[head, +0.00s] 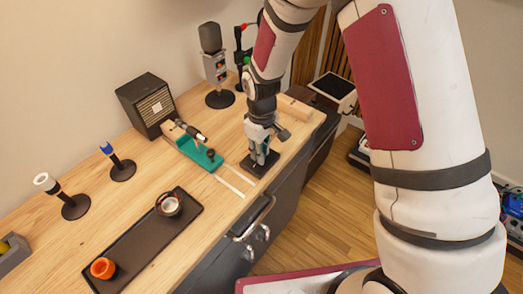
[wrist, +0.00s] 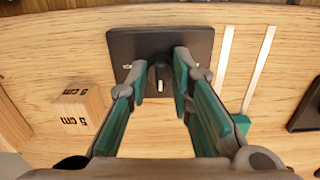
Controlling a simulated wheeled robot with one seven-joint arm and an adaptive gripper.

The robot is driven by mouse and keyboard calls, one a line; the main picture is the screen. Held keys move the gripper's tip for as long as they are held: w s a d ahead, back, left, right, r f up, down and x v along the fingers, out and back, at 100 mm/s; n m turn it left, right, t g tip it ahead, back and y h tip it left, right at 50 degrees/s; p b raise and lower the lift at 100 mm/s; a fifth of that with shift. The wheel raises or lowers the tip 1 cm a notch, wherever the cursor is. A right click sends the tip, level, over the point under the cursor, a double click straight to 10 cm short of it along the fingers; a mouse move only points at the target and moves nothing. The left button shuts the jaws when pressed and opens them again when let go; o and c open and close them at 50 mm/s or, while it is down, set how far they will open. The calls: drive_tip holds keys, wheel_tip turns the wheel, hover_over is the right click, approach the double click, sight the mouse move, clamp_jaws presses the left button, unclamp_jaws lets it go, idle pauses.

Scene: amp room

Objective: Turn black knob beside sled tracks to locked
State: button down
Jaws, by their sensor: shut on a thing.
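A black square plate (head: 251,166) lies on the wooden bench near its front edge, and it also shows in the wrist view (wrist: 118,42). The black knob (wrist: 158,71) stands on this plate, with a pale pointer mark on the side nearest the wrist camera. My gripper (head: 262,156) points down over the plate. In the wrist view its two green-padded fingers (wrist: 160,77) stand on either side of the knob, shut on it. The knob is hidden by the fingers in the head view. Two white sled tracks (wrist: 258,75) run beside the plate.
A green sled (head: 192,147) sits behind the tracks. A wooden block marked 5 cm (wrist: 76,105) lies beside the plate. A black speaker box (head: 146,104), microphone (head: 212,62) and dark tray (head: 150,240) with cups stand on the bench. Bare wood lies between them.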

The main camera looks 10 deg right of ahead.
drive_tip(key=m, duration=0.4)
drive_tip(key=shift+s+m, duration=0.1)
drive_tip(key=shift+m, duration=0.2)
drive_tip(key=m+p, duration=0.1)
drive_tip(key=m, duration=0.3)
drive_tip(key=shift+m, duration=0.3)
drive_tip(key=m, duration=0.4)
drive_tip(key=shift+p, duration=0.4)
drive_tip(key=shift+a+m, duration=0.1)
drive_tip(key=shift+m, duration=2)
drive_tip(key=c, duration=1.4)
unclamp_jaws()
